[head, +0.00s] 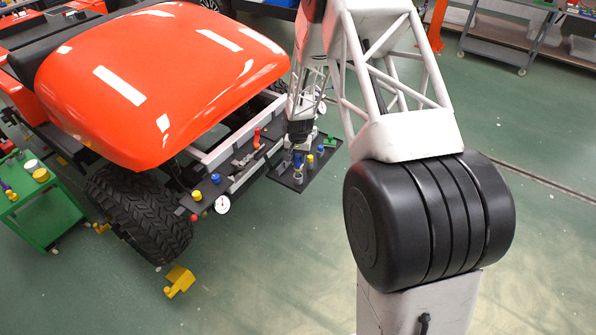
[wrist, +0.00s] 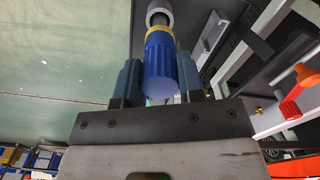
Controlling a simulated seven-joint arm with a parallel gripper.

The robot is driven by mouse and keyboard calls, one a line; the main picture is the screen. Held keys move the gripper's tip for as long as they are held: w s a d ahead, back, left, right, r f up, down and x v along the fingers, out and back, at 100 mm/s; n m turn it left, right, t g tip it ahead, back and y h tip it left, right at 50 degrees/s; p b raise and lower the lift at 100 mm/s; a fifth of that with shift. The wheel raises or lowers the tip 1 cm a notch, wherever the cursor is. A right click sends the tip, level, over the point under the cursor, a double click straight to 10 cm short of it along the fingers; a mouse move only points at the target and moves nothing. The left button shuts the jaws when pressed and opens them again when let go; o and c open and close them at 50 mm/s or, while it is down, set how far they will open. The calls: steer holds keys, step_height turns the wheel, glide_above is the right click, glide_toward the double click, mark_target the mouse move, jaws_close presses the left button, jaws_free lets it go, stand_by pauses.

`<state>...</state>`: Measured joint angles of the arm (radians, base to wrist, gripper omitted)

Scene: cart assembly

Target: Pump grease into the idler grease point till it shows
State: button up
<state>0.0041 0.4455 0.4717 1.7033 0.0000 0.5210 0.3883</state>
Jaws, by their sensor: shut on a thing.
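My gripper (wrist: 157,75) is shut on a blue fluted cylinder (wrist: 158,72), one finger on each side. The cylinder has a yellow band and a dark shaft that reaches a pale grey round ring (wrist: 159,10) at the top of the wrist view. I cannot tell whether the shaft sits inside the ring or only lines up with it. In the head view my gripper (head: 299,146) is small, low over a dark plate (head: 312,176) at the cart's front. I cannot pick out the idler grease point for certain, and I see no grease.
The cart's glossy orange hood (head: 155,75) stands left of my arm. A dark front shelf (head: 232,180) carries coloured knobs, a red lever (head: 257,138) and a round white gauge (head: 222,204). A green trolley (head: 45,222) stands at far left.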

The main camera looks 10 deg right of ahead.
steer(key=shift+r, duration=1.6)
steer(key=w+a+r, duration=0.3)
steer(key=w, duration=0.5)
steer(key=w+a+r, duration=0.3)
steer(key=w+r, duration=0.1)
steer(key=w, duration=0.4)
steer(key=w+a+r, duration=0.3)
steer(key=w, duration=0.5)
steer(key=shift+w+a+r, duration=0.2)
steer(key=shift+w+a, duration=0.05)
steer(key=shift+a, duration=0.1)
steer(key=shift+f, duration=0.15)
steer(key=shift+f, duration=2.15)
steer(key=shift+f, duration=1.2)
